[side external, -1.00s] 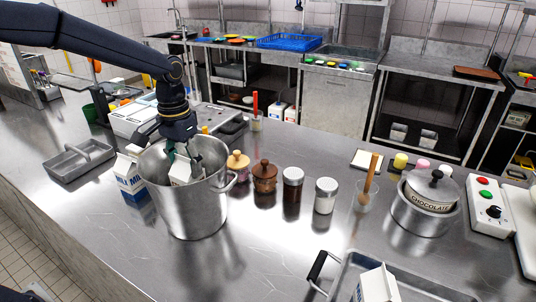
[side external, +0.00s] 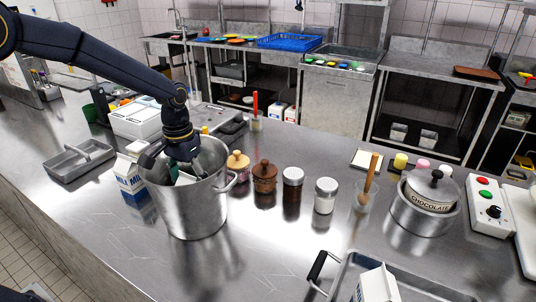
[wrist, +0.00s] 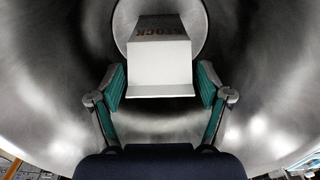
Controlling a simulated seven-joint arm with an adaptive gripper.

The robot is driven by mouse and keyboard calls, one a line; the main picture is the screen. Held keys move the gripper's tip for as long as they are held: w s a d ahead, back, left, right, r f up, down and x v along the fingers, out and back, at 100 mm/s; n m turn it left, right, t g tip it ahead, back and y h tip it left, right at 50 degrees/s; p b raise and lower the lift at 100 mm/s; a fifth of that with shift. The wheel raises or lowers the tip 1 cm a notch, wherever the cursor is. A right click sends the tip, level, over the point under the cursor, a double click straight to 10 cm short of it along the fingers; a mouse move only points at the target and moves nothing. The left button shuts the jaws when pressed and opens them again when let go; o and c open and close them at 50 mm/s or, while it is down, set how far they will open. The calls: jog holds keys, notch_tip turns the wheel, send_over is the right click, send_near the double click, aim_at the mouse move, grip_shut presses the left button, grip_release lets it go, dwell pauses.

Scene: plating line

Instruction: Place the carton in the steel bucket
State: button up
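The steel bucket (side external: 190,210) stands upright at left centre of the counter in the side external view; its inner wall fills much of the wrist view (wrist: 60,70). My gripper (wrist: 161,85) points down inside the bucket. Part of the carton's white top shows inside the bucket in the side external view (side external: 185,179). Whether its base touches the bucket floor is hidden.
A blue-and-white milk carton (side external: 129,180) stands left of the bucket. Wooden-lidded jars (side external: 264,178) and shakers (side external: 326,196) stand to its right. Another carton (side external: 376,286) is at the front right. The counter before the bucket is clear.

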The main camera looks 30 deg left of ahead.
jog(key=shift+o, duration=0.4)
notch_tip(320, 180, up, 12)
jog(key=s+a+r+t, duration=0.1)
jog(key=s+t, duration=0.4)
jog(key=s, duration=1.6)
jog(key=shift+s+a+r+t, duration=0.25)
jog(key=shift+r+t, duration=0.05)
jog(key=shift+r, duration=0.2)
